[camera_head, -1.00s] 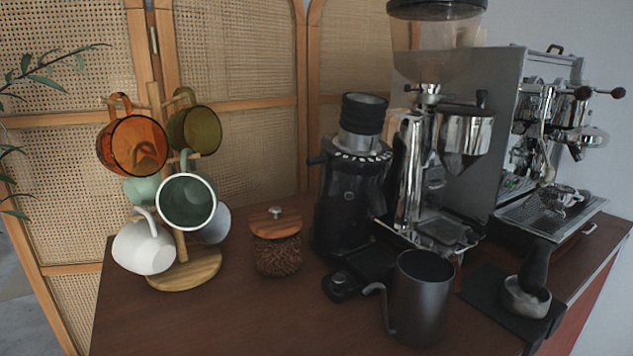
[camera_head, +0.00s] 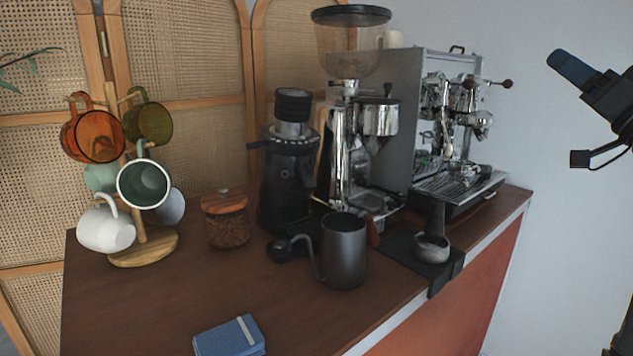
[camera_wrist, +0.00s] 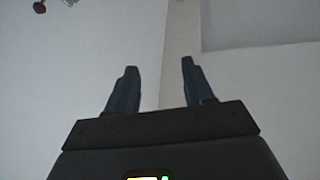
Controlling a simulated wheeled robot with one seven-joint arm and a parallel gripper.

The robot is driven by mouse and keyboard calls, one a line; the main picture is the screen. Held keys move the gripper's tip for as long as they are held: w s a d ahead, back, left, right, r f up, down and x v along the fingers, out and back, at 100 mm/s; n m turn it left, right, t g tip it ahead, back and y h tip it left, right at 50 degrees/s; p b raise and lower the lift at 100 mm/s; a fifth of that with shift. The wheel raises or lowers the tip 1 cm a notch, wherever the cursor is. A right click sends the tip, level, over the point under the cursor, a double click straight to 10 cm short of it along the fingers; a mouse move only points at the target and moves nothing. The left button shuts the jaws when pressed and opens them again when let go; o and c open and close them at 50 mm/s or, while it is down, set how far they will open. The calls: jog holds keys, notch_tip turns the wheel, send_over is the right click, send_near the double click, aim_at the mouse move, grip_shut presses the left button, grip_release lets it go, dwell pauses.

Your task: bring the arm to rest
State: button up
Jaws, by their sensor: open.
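My gripper (camera_head: 572,68) is at the upper right in the head view, raised in front of the bare wall and well to the right of the coffee cart (camera_head: 150,300). In the wrist view my gripper (camera_wrist: 156,88) shows two dark fingers spread apart with only wall between them. It is open and empty. Nothing touches the fingers.
On the cart stand a mug tree (camera_head: 142,245) with several mugs, a jar (camera_head: 227,225), a grinder (camera_head: 350,150), a dark pitcher (camera_head: 344,255), an espresso machine (camera_head: 400,130) and a blue notebook (camera_head: 228,337). The space around my gripper is clear.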

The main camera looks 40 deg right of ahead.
jog(key=w+a+f+m+g+h+b, duration=0.1)
jog(key=w+a+f, duration=0.15)
jog(key=f, duration=0.45)
jog(key=w+a+f+m+g+b, duration=0.1)
jog(key=a+f, duration=0.2)
jog(key=f, duration=0.4)
jog(key=w+a+f+m+g+h+b, duration=0.1)
jog(key=w+a+f, duration=0.1)
jog(key=f, duration=0.5)
jog(key=s+a+f+g+y+b, duration=0.2)
jog(key=s+a+f+g, duration=0.15)
jog(key=a+f, duration=1.45)
jog(key=s+a+f+n+g+y+b, duration=0.1)
jog(key=s+a+f+n+y+b, duration=0.15)
jog(key=s+a+f+n, duration=0.5)
jog(key=s+a+f+n+g+y+b, duration=0.15)
jog(key=s+a+f+y, duration=0.25)
jog(key=s+a, duration=0.75)
jog(key=s+d+r+p, duration=0.1)
jog(key=s+r+p, duration=0.1)
jog(key=r+p, duration=0.4)
jog(key=s+d+r+p, duration=0.2)
jog(key=r+p, duration=0.4)
jog(key=r, duration=0.1)
jog(key=shift+r+t, duration=0.2)
jog(key=shift+t, duration=0.1)
